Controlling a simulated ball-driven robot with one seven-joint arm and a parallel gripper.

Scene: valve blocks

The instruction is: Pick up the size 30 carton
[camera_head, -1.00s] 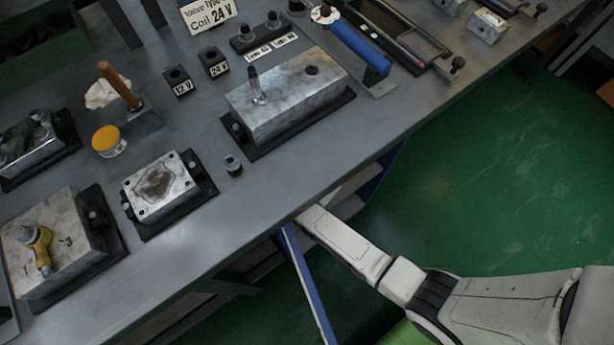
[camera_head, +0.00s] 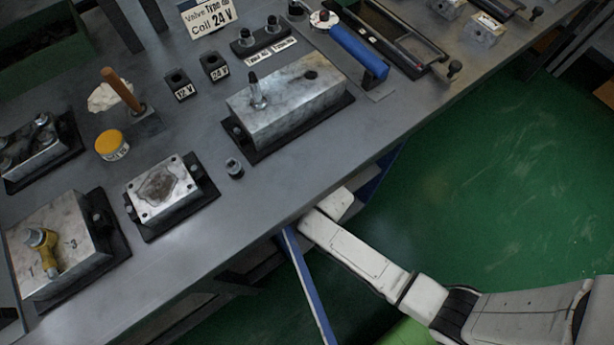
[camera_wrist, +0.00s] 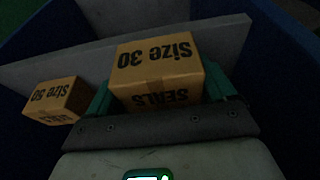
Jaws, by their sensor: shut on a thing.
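The size 30 carton (camera_wrist: 158,64) is a tan box printed "Size 30" and "SEALS", seen upside down in the wrist view. My gripper (camera_wrist: 160,98) has its green fingers on either side of this carton and is shut on it. A second, smaller-looking tan carton (camera_wrist: 55,101), printed "Size 50", sits to the left, apart from my gripper. In the head view the cartons and my gripper's fingers are hidden below the bench; only my pale arm shows there, reaching under its front edge.
A grey board or shelf edge (camera_wrist: 225,38) runs behind the cartons, with dark blue walls around. In the head view the bench (camera_head: 290,180) above carries valve blocks, including a long block (camera_head: 290,100). The green floor (camera_head: 480,180) is clear at right.

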